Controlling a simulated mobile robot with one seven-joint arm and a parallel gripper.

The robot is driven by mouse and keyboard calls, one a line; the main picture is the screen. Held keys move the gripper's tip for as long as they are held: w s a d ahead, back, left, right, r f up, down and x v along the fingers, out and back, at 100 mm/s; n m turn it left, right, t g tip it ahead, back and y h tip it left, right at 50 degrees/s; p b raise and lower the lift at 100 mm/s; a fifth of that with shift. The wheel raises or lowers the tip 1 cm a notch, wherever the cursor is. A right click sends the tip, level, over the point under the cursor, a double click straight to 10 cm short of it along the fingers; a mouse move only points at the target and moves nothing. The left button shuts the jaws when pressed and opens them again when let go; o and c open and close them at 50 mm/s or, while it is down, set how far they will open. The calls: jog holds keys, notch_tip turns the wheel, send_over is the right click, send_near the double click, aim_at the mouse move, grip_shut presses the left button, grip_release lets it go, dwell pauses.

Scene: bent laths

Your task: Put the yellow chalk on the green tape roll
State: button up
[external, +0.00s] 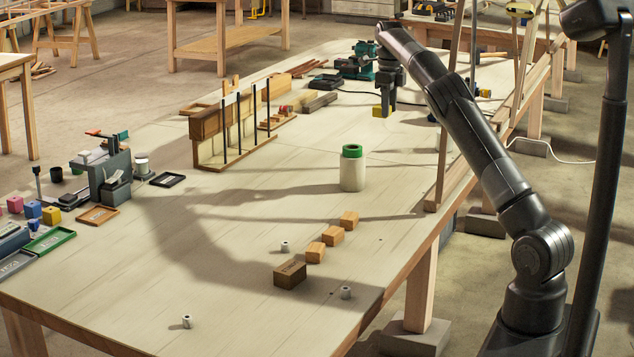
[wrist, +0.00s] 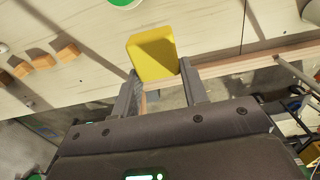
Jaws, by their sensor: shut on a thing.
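The yellow chalk (external: 381,111) is a small block held between the fingers of my gripper (external: 386,100), above the far part of the bench. In the wrist view the chalk (wrist: 152,52) sticks out past the two fingertips of my gripper (wrist: 160,72), which is shut on it. The green tape roll (external: 352,150) lies on top of a pale upright cylinder (external: 352,174) in the middle of the bench. In the external view it is nearer the camera than the chalk and a little to its left. The wrist view shows only part of the green roll (wrist: 122,3) at the top edge.
Several orange-brown blocks (external: 332,235) and a dark brown block (external: 290,273) stand at the front right. A wooden rack with dark posts (external: 222,135) stands left of the cylinder. Upright laths (external: 447,140) rise along the right edge. The bench around the cylinder is clear.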

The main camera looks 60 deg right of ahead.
send_over(359, 148)
notch_tip(359, 148, down, 5)
jog(key=shift+f, duration=0.1)
jog(key=shift+d+f, duration=0.1)
jog(key=shift+f, duration=1.8)
jog(key=o, duration=1)
jog(key=shift+f, duration=0.1)
